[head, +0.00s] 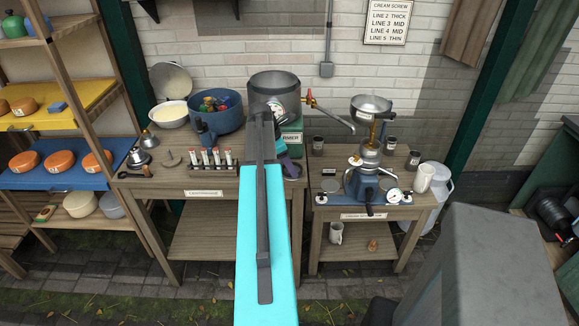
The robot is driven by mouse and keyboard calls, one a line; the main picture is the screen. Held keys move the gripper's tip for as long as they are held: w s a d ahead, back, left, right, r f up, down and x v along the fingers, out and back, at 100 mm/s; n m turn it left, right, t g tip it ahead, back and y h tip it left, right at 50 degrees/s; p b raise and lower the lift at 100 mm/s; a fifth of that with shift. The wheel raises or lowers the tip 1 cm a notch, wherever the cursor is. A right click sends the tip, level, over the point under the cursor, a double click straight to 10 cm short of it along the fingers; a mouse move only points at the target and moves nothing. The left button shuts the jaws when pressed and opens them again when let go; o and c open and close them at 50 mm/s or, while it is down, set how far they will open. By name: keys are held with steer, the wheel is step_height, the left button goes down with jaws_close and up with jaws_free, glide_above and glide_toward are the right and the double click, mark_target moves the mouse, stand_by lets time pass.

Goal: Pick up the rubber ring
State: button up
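I cannot make out the rubber ring for certain. A small dark roundish piece (331,185) lies at the left front of the right-hand table, beside the cream separator (369,165), but it is too small to name. My gripper is hidden behind the arm or too unclear to pick out. Dark pieces show just right of the arm's far end, and I cannot tell what they are.
A steel vat (285,90) with a tap stands behind the arm. The left table holds a blue tub (210,122), a white bowl (169,114) and a vial rack (211,165). A shelf unit (45,182) stands left. A white mug (424,178) sits at the right table's edge.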

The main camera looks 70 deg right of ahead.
steer(key=shift+r+b, duration=0.5)
steer(key=shift+r, duration=0.75)
steer(key=w+a+r+b, duration=0.1)
steer(key=w+a+b, duration=0.2)
steer(key=a, duration=1.2)
steer(key=shift+w+a+r, duration=0.2)
steer(key=shift+w+r, duration=0.1)
steer(key=shift+w, duration=0.35)
steer(key=w+a+f+n, duration=0.1)
steer(key=w+a+f, duration=0.2)
steer(key=w+a, duration=0.8)
steer(key=w+a+f+n, duration=0.1)
steer(key=w+a+f, duration=0.3)
steer(key=w+a, duration=0.7)
steer(key=w+a+f, duration=0.2)
steer(key=w+a, duration=0.1)
steer(key=a, duration=0.6)
steer(key=w+a+f, duration=0.2)
steer(key=w+a, duration=0.1)
steer(key=a, duration=0.7)
steer(key=w+a+f+n+t, duration=0.1)
steer(key=w+a+f, duration=0.2)
steer(key=a, duration=0.7)
steer(key=shift+w+a+h, duration=0.25)
steer(key=shift+w+h, duration=0.15)
steer(key=shift+w, duration=0.05)
